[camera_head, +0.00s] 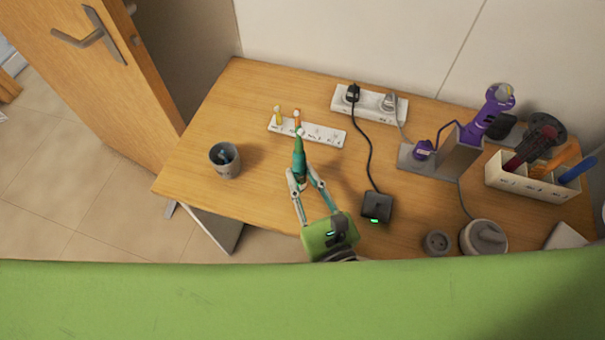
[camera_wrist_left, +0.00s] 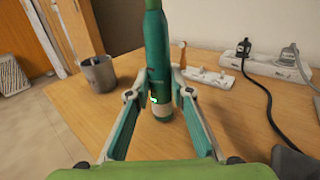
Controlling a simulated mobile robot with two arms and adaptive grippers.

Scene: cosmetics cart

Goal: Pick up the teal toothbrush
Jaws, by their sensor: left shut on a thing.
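The teal toothbrush (camera_head: 299,158) is upright between the fingers of my left gripper (camera_head: 302,184), with its pale tip towards the white rack in the head view. In the left wrist view the toothbrush (camera_wrist_left: 156,45) fills the upper middle, its top cut off by the frame. The left gripper (camera_wrist_left: 160,92) is shut on its lower body, one finger on each side. A small green light shows near its base. Whether the base touches the table is hard to tell. My right gripper is not in view.
A grey cup (camera_head: 225,159) stands to the left on the wooden table (camera_head: 205,115). A white rack (camera_head: 328,135) with small coloured heads lies behind. A power strip (camera_head: 370,103), black charger (camera_head: 376,207), purple device (camera_head: 488,114) and organizer (camera_head: 532,183) stand to the right.

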